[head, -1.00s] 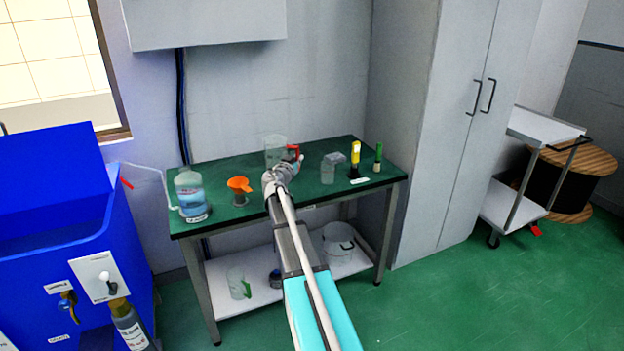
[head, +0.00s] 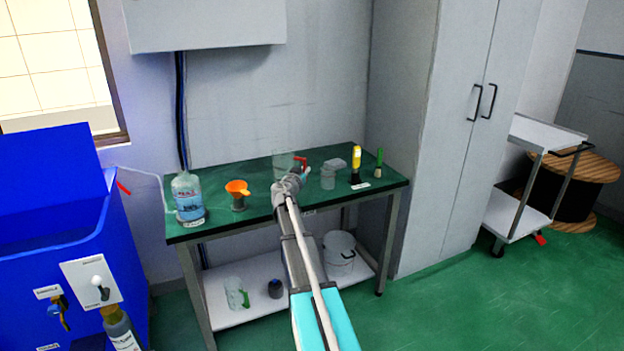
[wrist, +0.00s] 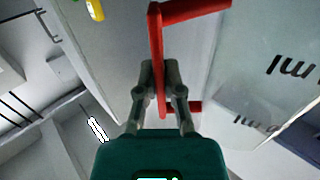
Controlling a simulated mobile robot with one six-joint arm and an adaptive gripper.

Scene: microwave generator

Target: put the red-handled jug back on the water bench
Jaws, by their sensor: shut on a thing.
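The red-handled jug (head: 283,161) is a clear vessel over the back middle of the green-topped bench (head: 249,167). Its red handle (wrist: 157,50) crosses the wrist view, with the clear wall and dark volume marks on the right. My gripper (wrist: 162,75) is shut on the handle. In the head view my gripper (head: 298,174) and wrist hide part of the jug and its base. I cannot tell whether the base touches the bench top.
On the bench stand a labelled water bottle (head: 188,199), an orange funnel (head: 238,187), a small clear beaker (head: 328,178), a yellow-topped tool (head: 356,163) and a green-handled brush (head: 379,162). The lower shelf holds a green-handled jug (head: 234,293) and a clear bucket (head: 339,252). A cabinet (head: 452,130) stands right.

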